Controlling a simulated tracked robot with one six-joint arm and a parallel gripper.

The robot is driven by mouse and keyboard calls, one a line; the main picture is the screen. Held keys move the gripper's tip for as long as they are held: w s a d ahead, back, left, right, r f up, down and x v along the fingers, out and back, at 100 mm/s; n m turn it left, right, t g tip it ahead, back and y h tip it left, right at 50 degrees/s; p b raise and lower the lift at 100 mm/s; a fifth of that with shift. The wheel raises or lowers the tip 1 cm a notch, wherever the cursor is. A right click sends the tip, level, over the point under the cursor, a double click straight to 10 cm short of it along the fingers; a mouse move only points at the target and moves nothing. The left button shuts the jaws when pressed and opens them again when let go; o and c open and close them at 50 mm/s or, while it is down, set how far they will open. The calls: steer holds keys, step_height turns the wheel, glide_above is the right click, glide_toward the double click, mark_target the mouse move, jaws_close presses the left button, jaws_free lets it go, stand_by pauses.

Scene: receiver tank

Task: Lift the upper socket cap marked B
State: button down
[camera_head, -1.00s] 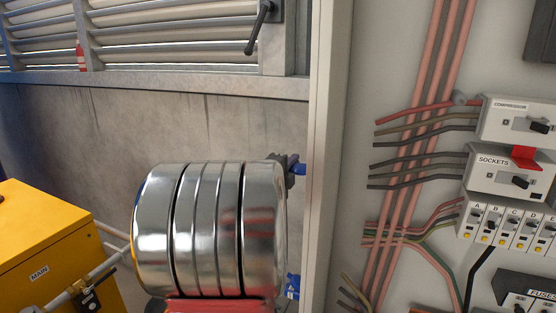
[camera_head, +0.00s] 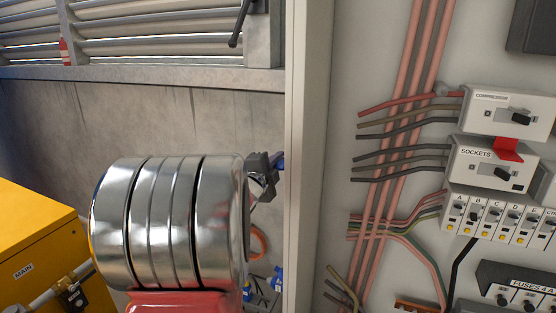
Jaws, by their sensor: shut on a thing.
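I see no socket cap marked B that I can make out. A switch box labelled SOCKETS (camera_head: 484,175) is on the panel at the right. Below it is a row of small breakers (camera_head: 485,217) lettered A, B, C, D and on; the one marked B (camera_head: 475,216) is second from the left. My arm's large chrome cylinder (camera_head: 170,222) fills the lower middle. I cannot make out my gripper's fingers or anything held in them; a dark grey part (camera_head: 262,170) beside the cylinder is too unclear to name.
A pale cabinet edge (camera_head: 307,120) stands upright between the concrete wall (camera_head: 110,120) and the panel. A yellow box marked MAIN (camera_head: 38,255) is at the lower left. A box labelled COMPRESSOR (camera_head: 495,108) sits above the SOCKETS box. Cables run across the panel; blue items and an orange loop show low behind my arm.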

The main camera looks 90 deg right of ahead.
steer(key=shift+s, duration=0.1)
steer(key=c, duration=2)
jaws_free()
steer(key=v, duration=1.3)
steer(key=shift+a, duration=0.35)
